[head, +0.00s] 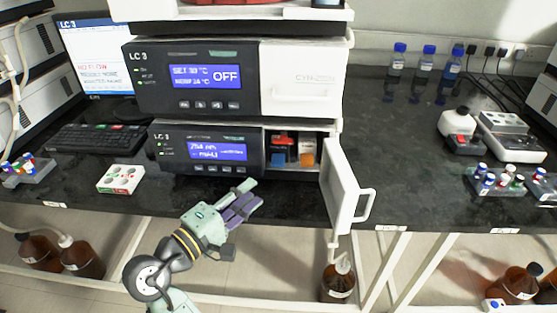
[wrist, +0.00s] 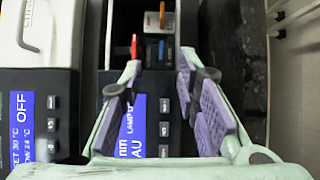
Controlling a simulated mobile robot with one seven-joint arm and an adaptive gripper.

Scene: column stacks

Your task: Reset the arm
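My gripper (head: 246,197) is in front of the lower instrument unit, just above the bench's front edge, in the head view. It also shows in the wrist view (wrist: 158,68), with its two purple-padded fingers apart and nothing between them. The arm reaches in from the bottom of the head view. The lower unit (head: 168,161) has a blue display and an open compartment. Its white door (head: 341,187) stands swung open toward the front. Inside the compartment are a blue piece (head: 278,160), an orange piece (head: 307,155) and red parts.
The upper unit (head: 154,83) reads OFF. A white box (head: 120,179) and keyboard (head: 98,137) lie left. Blue-capped bottles (head: 424,65), a vial rack (head: 497,183) and small devices (head: 505,125) stand right. Brown bottles (head: 338,282) are below the bench. The bench right of the door is largely clear.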

